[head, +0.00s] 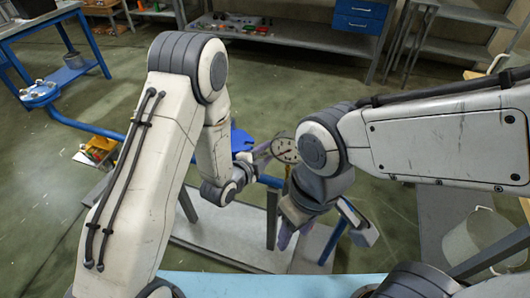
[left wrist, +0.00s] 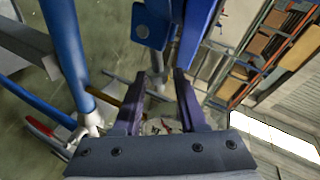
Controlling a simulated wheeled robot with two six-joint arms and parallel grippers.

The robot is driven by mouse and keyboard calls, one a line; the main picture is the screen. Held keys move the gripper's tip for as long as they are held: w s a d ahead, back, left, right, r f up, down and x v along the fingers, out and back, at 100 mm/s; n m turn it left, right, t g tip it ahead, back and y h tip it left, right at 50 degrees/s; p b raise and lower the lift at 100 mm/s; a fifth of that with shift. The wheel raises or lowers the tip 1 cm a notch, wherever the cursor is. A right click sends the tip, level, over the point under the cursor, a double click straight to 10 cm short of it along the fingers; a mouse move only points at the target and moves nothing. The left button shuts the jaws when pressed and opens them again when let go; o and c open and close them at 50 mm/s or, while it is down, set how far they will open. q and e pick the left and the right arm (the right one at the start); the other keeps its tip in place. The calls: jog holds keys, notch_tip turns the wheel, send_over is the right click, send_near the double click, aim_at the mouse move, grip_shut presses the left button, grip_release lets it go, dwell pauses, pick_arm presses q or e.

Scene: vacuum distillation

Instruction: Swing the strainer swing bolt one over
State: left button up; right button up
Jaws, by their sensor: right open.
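My left gripper (head: 262,153) is in the middle of the head view, beside a round white dial gauge (head: 285,150). In the left wrist view its two dark fingers (left wrist: 160,78) stand apart, with a visible gap between them. A grey rod-like part (left wrist: 157,62) shows beyond that gap; I cannot tell whether it is the strainer swing bolt or whether it lies between the fingers. My right gripper (head: 325,228) is open, lower and to the right, fingers pointing down. My arms hide much of the strainer area.
Blue pipework (head: 85,123) runs across the left, and a blue pipe (left wrist: 66,50) passes close to the left gripper. A grey frame base (head: 235,243) lies below. A yellow box (head: 100,148) stands on the floor at left. A bucket (head: 480,235) is at right.

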pick_arm(q)
grip_shut()
jog(key=shift+a, duration=0.15)
jog(key=n+b, duration=0.1)
jog(key=r+n+h+b, duration=0.1)
jog(key=shift+w+a+r+n+h, duration=0.2)
jog(key=shift+a+r+n+h, duration=0.1)
jog(key=shift+a+n, duration=0.1)
jog(key=shift+w+a+r+n+h+b, duration=0.1)
jog(key=shift+a+r+n+h+b, duration=0.15)
jog(key=shift+r+n+h+b, duration=0.25)
jog(key=shift+w+a+r+n+h+b, duration=0.1)
jog(key=shift+a+r+n+h+b, duration=0.15)
jog(key=shift+n, duration=0.45)
jog(key=shift+o, duration=0.6)
grip_release()
jog(key=shift+s, duration=0.1)
